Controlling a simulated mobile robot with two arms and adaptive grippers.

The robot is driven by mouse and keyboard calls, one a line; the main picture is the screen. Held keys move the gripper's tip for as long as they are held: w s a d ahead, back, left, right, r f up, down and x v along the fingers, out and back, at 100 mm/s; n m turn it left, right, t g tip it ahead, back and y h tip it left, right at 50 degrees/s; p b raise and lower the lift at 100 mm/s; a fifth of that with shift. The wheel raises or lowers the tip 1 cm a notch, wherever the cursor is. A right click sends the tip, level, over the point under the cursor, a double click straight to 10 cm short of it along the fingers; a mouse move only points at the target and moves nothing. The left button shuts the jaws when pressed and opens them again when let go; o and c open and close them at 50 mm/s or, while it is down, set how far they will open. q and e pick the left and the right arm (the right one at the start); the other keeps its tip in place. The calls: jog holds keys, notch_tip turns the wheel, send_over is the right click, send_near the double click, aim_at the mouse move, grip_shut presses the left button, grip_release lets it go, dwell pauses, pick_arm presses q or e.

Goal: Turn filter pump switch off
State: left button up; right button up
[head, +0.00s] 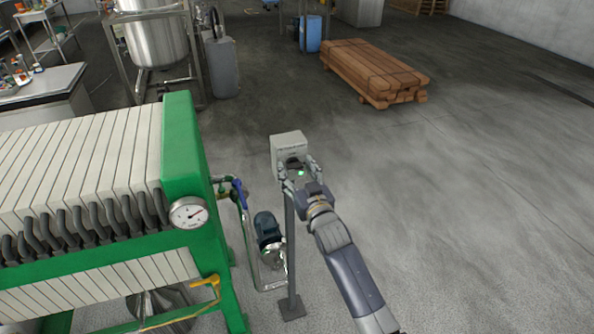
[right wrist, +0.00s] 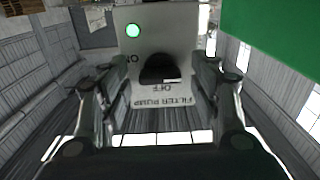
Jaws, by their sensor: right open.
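The filter pump switch box (head: 288,143) is a light grey box on top of a thin grey post. In the right wrist view its face (right wrist: 190,35) appears upside down, with "FILTER PUMP", "OFF" and "ON" lettering. A black knob (right wrist: 158,68) is at its middle, with a small pale mark at its lower edge near "OFF"; its exact setting is hard to tell. A green lamp (right wrist: 133,30) on the face is lit. My right gripper (head: 299,169) is open in front of the box, one finger on each side of the knob; contact is unclear. My left gripper is out of view.
A green-framed filter press (head: 183,150) with a gauge (head: 189,213) stands left of the post. A blue pump (head: 267,226) and pipes are close beside the post's left side. A timber stack (head: 372,70) lies farther back. The floor to the right is clear.

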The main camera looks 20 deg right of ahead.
jog(key=c, duration=1)
jog(key=shift+m, duration=0.3)
jog(key=shift+c, duration=0.2)
jog(key=m+p, duration=0.1)
jog(key=m, duration=0.2)
jog(key=shift+m, duration=0.3)
jog(key=m+p, duration=0.1)
jog(key=m, duration=0.3)
jog(key=shift+m, duration=0.3)
jog(key=m, duration=0.4)
jog(key=shift+m, duration=2.5)
